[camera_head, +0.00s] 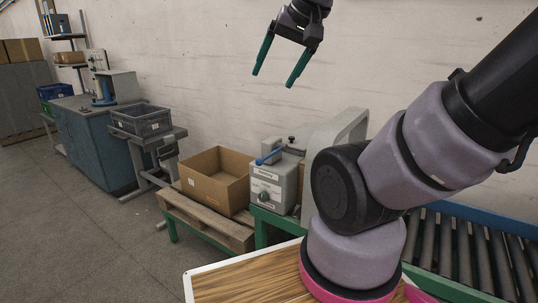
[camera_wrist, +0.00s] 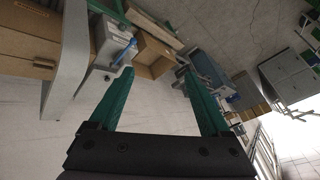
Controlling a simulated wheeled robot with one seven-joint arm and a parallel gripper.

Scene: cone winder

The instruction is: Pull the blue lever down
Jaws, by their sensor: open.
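The blue lever (camera_head: 269,156) is a short bar on top of a grey machine box (camera_head: 268,186) with a dark knob on its front. It also shows in the wrist view (camera_wrist: 124,51), just left of the gripper's left finger tip in that picture. My gripper (camera_head: 273,79) has two green fingers, spread apart with nothing between them. In the head view it hangs in the air, well above the lever and not touching it. The gripper also shows in the wrist view (camera_wrist: 157,70).
An open cardboard box (camera_head: 216,180) on a wooden pallet (camera_head: 207,218) stands left of the machine. A grey crate (camera_head: 141,120) sits on a stand farther left. A roller conveyor (camera_head: 470,250) runs at the right. A curved grey housing (camera_head: 335,135) rises right of the lever.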

